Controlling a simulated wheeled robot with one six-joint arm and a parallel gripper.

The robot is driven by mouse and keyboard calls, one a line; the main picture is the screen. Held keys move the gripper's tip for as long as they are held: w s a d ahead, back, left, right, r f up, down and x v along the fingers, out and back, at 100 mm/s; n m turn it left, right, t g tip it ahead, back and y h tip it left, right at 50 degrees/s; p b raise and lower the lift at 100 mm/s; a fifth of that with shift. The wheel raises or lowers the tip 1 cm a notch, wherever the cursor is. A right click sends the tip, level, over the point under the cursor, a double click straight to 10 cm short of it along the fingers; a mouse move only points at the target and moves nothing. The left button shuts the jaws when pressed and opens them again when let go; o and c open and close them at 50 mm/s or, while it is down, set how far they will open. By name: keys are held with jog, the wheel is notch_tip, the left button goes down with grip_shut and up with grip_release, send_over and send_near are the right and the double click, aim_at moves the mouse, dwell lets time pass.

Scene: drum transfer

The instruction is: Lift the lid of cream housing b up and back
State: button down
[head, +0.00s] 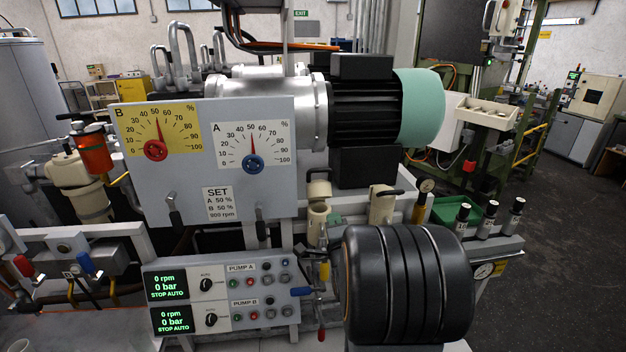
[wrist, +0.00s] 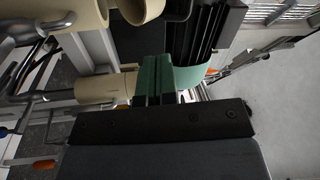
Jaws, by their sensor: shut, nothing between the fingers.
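Two cream housings stand behind the control panel in the head view. The left housing (head: 318,222) has a cream lid (head: 319,188) at its top, which looks raised. The right housing (head: 381,208) has a dark handle across its top. I cannot read which one is b. In the wrist view, my gripper (wrist: 160,76) has green fingers closed together with nothing between them. A cream cylinder (wrist: 102,91) lies just left of the fingers, and I cannot tell if they touch. A cream tube with an open end (wrist: 140,12) shows above. My arm hides much of the gripper in the head view.
A dial panel (head: 190,185) stands left of the housings, with a motor (head: 365,105) behind. The pump control panel (head: 222,297) is in front, with small levers (head: 322,270) at its right. Black-capped posts (head: 487,220) and a green bin (head: 458,213) stand right.

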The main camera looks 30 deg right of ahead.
notch_tip(320, 180, up, 2)
jog(key=m+t, duration=0.2)
notch_tip(320, 180, up, 4)
jog(key=r+p, duration=0.1)
jog(key=p, duration=0.4)
send_over(325, 195)
jog(key=shift+f+h, duration=0.25)
jog(key=shift+h, duration=0.05)
